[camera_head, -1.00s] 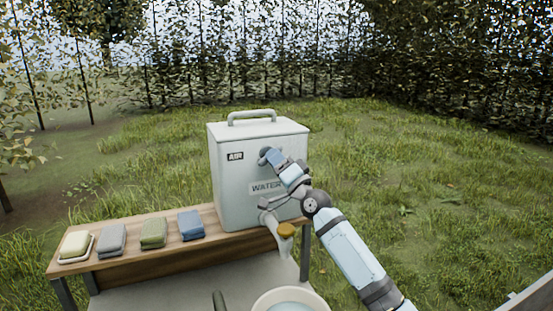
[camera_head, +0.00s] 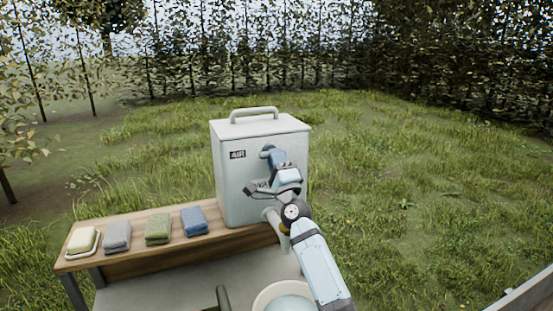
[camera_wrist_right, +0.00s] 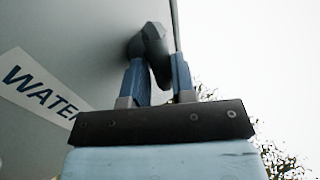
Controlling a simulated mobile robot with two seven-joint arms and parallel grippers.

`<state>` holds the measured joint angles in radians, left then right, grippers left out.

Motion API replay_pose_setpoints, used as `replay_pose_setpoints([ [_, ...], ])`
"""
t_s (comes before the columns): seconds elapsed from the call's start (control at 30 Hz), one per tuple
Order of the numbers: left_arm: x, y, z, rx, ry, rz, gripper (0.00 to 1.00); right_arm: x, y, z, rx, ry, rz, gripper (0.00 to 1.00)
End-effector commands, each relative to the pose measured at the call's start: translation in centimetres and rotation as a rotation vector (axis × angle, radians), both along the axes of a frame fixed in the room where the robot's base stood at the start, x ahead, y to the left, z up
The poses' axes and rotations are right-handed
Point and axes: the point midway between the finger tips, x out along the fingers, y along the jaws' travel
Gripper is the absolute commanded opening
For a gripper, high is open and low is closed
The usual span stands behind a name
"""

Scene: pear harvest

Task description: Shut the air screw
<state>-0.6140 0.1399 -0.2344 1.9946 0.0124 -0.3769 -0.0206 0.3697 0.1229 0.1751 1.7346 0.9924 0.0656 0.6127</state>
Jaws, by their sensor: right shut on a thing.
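The white water tank (camera_head: 232,190) stands on the wooden bench, with an AIR label (camera_head: 237,155) on its front and a WATER label that also shows in the right wrist view (camera_wrist_right: 40,92). The air screw (camera_head: 265,150) is a grey knob on the tank's front, right of the AIR label. My right gripper (camera_head: 272,156) is at the knob; in the right wrist view its two blue fingers (camera_wrist_right: 160,78) are on either side of the dark knob (camera_wrist_right: 153,42), closed on it. How far the screw is turned I cannot tell. My left gripper is not in view.
A soap bar on a dish (camera_head: 82,241) and grey (camera_head: 117,236), green (camera_head: 158,229) and blue (camera_head: 194,221) folded cloths lie on the bench (camera_head: 140,260) to the left. A white basin (camera_head: 265,296) stands below the tap, partly behind my right arm.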

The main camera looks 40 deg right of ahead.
Motion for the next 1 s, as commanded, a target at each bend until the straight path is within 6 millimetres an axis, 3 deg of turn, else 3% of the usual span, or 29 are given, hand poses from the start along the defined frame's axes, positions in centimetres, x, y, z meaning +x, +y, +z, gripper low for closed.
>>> replay_pose_setpoints([
  [0.4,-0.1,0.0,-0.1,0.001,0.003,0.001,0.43,-0.1,-0.1,0.5,0.008,-0.010,-0.002,0.01],
  [0.43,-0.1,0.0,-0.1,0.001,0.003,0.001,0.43,-0.1,-0.1,0.5,0.007,-0.011,-0.003,0.29],
  [0.5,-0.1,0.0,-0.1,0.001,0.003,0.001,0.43,-0.1,-0.1,0.5,0.007,-0.011,-0.003,0.45],
  [0.53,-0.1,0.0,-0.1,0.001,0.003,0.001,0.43,-0.1,-0.1,0.5,0.007,-0.010,-0.003,0.47],
  [0.83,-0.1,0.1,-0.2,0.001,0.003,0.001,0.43,-0.2,0.0,0.0,0.007,-0.005,-0.001,0.47],
  [1.0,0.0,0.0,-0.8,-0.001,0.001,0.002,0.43,-1.9,0.4,-1.4,0.007,-0.004,-0.001,0.47],
])
